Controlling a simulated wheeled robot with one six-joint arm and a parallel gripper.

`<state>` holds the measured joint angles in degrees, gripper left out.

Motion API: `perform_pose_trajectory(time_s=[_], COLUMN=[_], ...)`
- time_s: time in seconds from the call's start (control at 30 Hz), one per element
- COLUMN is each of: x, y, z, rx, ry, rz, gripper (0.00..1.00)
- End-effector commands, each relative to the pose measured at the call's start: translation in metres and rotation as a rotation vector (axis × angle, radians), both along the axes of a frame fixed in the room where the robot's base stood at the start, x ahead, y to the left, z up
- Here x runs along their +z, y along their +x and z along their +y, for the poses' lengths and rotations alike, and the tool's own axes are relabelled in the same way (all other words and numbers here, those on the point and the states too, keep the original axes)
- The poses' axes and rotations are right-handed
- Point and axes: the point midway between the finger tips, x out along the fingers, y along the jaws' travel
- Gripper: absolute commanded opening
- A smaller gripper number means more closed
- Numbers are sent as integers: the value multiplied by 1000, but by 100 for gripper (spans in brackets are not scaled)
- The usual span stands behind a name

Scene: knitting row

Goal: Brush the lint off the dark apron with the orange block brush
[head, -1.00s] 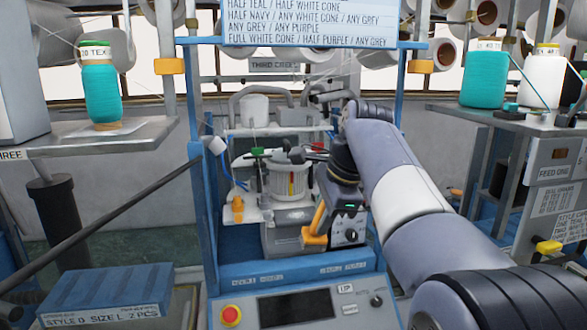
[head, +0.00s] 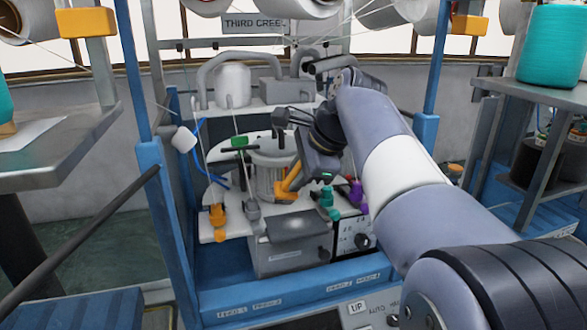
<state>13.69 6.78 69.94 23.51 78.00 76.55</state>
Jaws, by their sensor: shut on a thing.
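My gripper (head: 300,172) points down and left over the round knitting head. It is shut on an orange piece (head: 289,180) that looks like the block brush; its jaws are mostly hidden by the dark gripper body. The brush's lower end is in front of the grey cylinder (head: 265,181), and I cannot tell whether it touches anything. A dark grey sloping plate (head: 291,228) on the machine's front, probably the apron, lies below the brush, apart from it in the picture. Lint on it is too small to make out.
Teal (head: 327,200) and purple (head: 357,192) pieces stand right of the plate. An orange clip (head: 218,217) is on the left of the white table (head: 234,230). Blue posts (head: 157,215) flank the machine. Shelves with cones (head: 553,45) stand at the right.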

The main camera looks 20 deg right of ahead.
Motion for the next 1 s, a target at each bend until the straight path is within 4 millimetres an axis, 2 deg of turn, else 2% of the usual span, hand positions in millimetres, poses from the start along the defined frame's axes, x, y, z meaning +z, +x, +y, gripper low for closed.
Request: perform_pose_trajectory(time_s=[0.17, 0.5, 0.67, 1.0], x=[-12, -52, -57, -56], y=[0, 0, 0, 0], z=[0, 0, 0, 0], rx=[-1, 0, -1, 0], ry=[0, 0, -1, -1], rz=[1, -1, -1, 0], gripper=[0, 0, 0, 0])
